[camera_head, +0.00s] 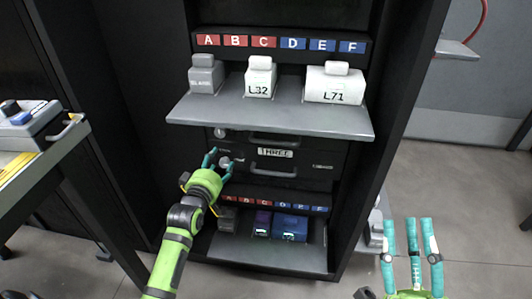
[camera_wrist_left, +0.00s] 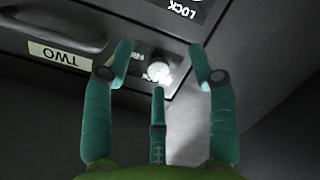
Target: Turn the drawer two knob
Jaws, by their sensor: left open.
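The drawer labelled TWO (camera_wrist_left: 60,55) appears upside down in the left wrist view. My left gripper (camera_head: 217,160) is open in front of the drawers and overlaps the knob area of the drawer labelled THREE (camera_head: 310,172). I cannot tell whether any finger touches a knob. My right gripper (camera_head: 408,228) is open and empty at lower right.
A grey shelf (camera_head: 280,117) juts out above the drawers and carries labelled boxes, including L32 (camera_head: 260,77) and L71 (camera_head: 335,85). A lower shelf (camera_head: 260,250) holds dark and blue boxes. A table (camera_head: 25,165) stands at left. Open floor lies at right.

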